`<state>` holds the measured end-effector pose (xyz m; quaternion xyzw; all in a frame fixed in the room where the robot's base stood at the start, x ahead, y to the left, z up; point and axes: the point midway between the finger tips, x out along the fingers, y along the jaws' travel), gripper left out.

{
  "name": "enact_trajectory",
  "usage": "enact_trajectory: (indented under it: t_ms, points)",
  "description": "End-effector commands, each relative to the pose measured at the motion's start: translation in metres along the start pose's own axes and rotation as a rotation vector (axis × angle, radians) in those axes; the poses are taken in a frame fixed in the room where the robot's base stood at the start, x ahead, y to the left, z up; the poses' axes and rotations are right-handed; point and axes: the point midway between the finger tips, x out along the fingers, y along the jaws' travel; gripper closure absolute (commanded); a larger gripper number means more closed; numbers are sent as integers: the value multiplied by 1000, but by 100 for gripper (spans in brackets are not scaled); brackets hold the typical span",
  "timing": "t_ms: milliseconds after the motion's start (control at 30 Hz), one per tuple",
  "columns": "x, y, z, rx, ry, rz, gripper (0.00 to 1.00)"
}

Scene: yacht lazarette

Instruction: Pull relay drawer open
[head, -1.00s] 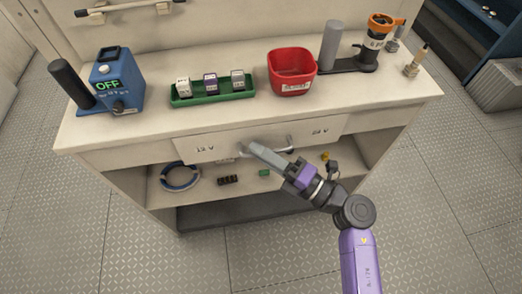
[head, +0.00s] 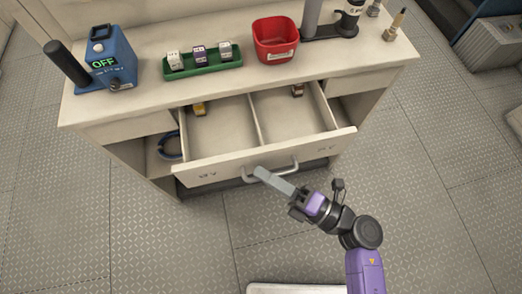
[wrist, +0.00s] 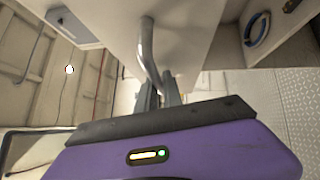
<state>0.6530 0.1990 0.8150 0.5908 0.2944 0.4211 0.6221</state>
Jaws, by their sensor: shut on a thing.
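The relay drawer (head: 205,173) is pulled well out of the cream bench. Its inside shows two compartments split by a divider (head: 256,119). A small yellow-and-dark item (head: 199,108) lies at the back of the left compartment and another (head: 297,90) at the back of the right one. The bar handle (head: 287,169) is on the drawer front and also shows in the wrist view (wrist: 147,45). My gripper (head: 262,174) is shut on the handle near its left end. In the wrist view the fingers (wrist: 160,95) meet at the handle bar.
On the bench top (head: 130,108) stand a blue device reading OFF (head: 108,62), a green tray (head: 205,71) with three small blocks, a red bin (head: 275,40) and a dark stand (head: 325,32). A blue coil (head: 168,146) lies on the shelf below.

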Motion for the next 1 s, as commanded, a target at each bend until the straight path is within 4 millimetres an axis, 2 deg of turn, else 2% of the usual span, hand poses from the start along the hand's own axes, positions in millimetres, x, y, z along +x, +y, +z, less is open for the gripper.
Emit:
enact_trajectory:
  t_ms: [200,600,633,667,1000]
  points:
    - [-12,2,-11,1,-1,-2,100]
    - [-13,2,-13,0,-1,-2,100]
    - [-13,2,-13,0,-1,-2,85]
    - [-13,2,-13,0,-1,-2,80]
    - [-15,3,-13,0,-1,-1,80]
